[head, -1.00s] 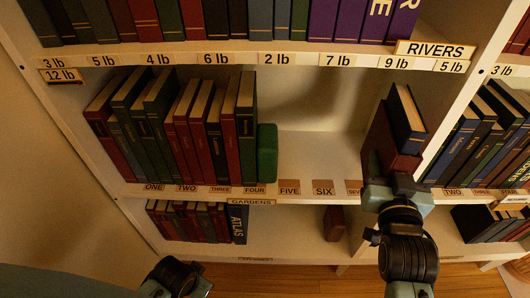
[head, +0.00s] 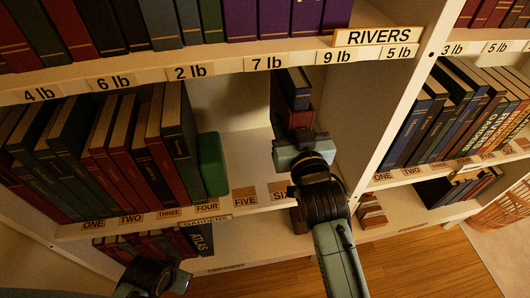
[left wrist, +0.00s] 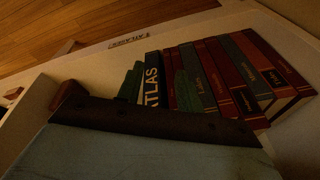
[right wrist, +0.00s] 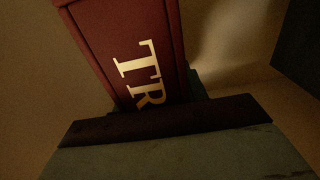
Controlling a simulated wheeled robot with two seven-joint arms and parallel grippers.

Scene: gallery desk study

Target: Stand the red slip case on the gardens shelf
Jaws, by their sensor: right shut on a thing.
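The red slip case (head: 297,120) is in my right gripper (head: 302,143), inside the middle bay's right part, above its floor. A dark blue book (head: 294,88) shows with it, its pale page edge upward. In the right wrist view the case (right wrist: 130,50) is dark red with pale letters "TR"; its lower part is hidden by the gripper. The "GARDENS" sign (head: 205,220) is just below the middle shelf's front edge (head: 130,228). My left gripper (head: 150,277) is low at the left, near the lower shelf; its fingertips are not clear.
Leaning books (head: 110,150) fill the bay's left, ending at a green block (head: 211,165). Free floor lies right of it, behind the FIVE label (head: 245,196). The upper shelf edge (head: 220,72) and right upright (head: 400,120) bound the bay. An atlas (left wrist: 152,80) stands below.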

